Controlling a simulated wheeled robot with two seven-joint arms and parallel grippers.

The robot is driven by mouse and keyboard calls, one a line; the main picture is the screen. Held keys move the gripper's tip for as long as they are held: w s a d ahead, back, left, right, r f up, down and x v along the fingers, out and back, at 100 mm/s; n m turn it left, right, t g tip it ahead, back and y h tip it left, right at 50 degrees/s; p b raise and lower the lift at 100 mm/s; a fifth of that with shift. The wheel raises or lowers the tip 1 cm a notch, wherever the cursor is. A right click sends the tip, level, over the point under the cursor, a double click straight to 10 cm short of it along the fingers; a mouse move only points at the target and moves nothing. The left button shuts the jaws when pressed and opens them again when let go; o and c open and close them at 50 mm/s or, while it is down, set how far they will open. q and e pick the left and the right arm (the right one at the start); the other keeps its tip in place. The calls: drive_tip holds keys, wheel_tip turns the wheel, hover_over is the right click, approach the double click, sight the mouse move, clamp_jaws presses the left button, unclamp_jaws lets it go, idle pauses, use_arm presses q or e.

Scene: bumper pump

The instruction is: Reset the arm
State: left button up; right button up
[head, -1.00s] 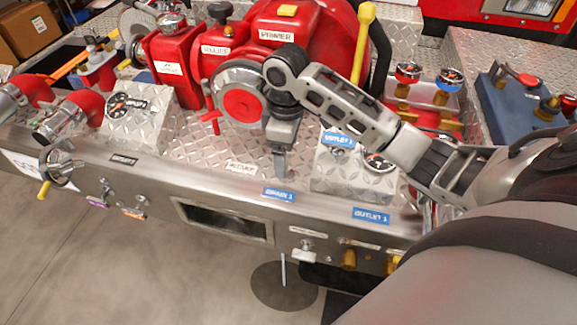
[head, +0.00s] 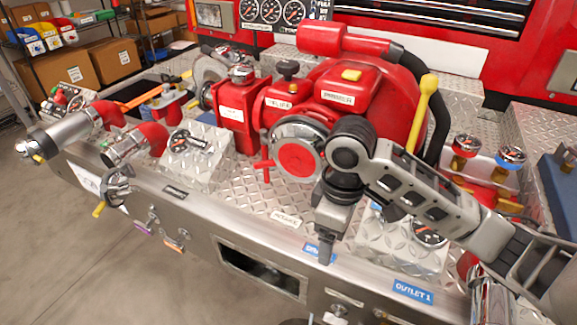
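My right arm (head: 435,200) reaches in from the right, grey and black, bent down at its wrist. My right gripper (head: 326,250) points down over the front edge of the bumper deck and partly covers a blue label (head: 312,252). It is seen edge-on, so its finger gap is hidden. No held thing is visible. I cannot tell whether the tip touches the deck. My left arm and gripper are out of view.
The red pump (head: 370,95) with a yellow-topped lever (head: 427,100) stands behind the wrist. A gauge block (head: 415,245) sits beneath the forearm. Pipe fittings (head: 130,145) are at left. Open floor (head: 110,270) lies at front left.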

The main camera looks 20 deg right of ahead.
drive_tip(key=a+f+m+t+y, duration=0.35)
drive_tip(key=a+f, duration=0.55)
drive_tip(key=f, duration=0.3)
drive_tip(key=s+d+f+m+t, duration=0.1)
drive_tip(key=s+f+m+t, duration=0.1)
drive_tip(key=s+f+t, duration=0.4)
drive_tip(key=shift+s+d+f+h, duration=0.3)
drive_tip(key=shift+s+d+h, duration=0.15)
drive_tip(key=shift+s, duration=0.35)
